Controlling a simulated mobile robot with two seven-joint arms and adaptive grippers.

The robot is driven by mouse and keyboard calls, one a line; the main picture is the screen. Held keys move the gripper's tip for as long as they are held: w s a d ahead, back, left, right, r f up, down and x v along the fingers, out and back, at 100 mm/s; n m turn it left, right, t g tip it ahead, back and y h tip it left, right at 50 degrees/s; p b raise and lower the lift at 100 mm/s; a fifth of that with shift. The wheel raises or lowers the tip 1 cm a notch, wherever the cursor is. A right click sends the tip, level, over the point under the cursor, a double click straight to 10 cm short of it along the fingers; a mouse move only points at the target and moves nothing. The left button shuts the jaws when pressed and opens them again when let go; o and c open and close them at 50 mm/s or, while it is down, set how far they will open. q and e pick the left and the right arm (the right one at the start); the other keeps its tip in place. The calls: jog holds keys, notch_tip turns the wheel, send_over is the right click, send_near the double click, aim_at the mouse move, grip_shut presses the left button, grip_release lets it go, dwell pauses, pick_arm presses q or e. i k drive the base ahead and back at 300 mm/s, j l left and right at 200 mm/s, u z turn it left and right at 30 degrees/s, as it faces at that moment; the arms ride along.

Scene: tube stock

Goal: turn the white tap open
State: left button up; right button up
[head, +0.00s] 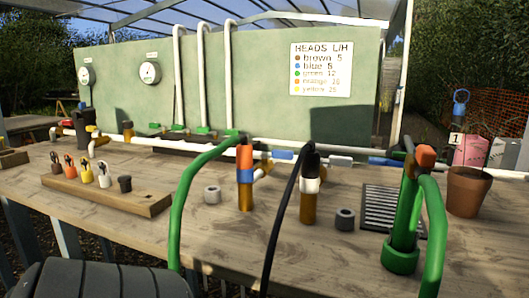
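A short white handle (341,160), which looks like the white tap, lies sideways on the pipe line along the back of the wooden bench. A blue handle (283,155) is to its left and another blue handle (383,161) to its right. Whether the white one is open or shut is too small to tell. Neither of my grippers is in view.
In front stand an orange-and-blue-topped post (245,190), a black-and-white-topped post (309,196) and a green standpipe (404,220) with hose. A black grate (378,208), grey rings and a terracotta pot (468,192) sit nearby. A wooden block (110,194) holds coloured heads at left.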

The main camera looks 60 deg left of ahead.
aim_at(335, 160)
jog(key=l+u, duration=0.1)
jog(key=u, duration=0.3)
jog(key=i+l+u, duration=0.1)
jog(key=u, duration=0.3)
jog(key=l+u, duration=0.2)
jog(key=u, duration=0.2)
jog(key=l+u, duration=0.15)
jog(key=u, duration=0.2)
jog(key=i+z, duration=0.25)
